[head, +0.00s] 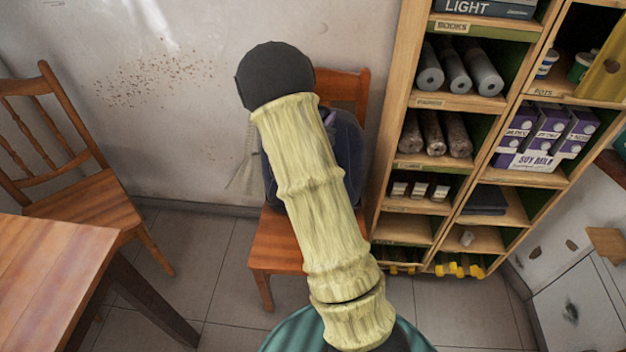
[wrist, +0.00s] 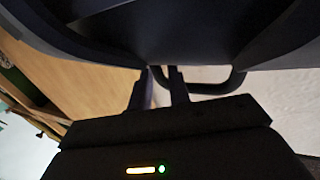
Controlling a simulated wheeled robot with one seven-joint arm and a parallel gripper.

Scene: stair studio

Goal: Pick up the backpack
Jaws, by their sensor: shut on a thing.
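The dark blue backpack (head: 349,150) is at the wooden chair (head: 277,243) by the wall, largely hidden behind my arm in the head view. In the wrist view the dark backpack (wrist: 190,30) fills the top, with a dark loop (wrist: 225,85) hanging from it. My gripper (wrist: 160,75) shows its two fingers close together at the loop, shut on the backpack. The exact spot of the grip is dark and hard to make out. My gripper is hidden in the head view. I cannot tell whether the backpack rests on the seat.
A wooden shelf unit (head: 398,103) with several stocked compartments stands close on the right of the chair. Another wooden chair (head: 85,203) and a table (head: 50,275) are on the left. The tiled floor (head: 215,265) between them is clear.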

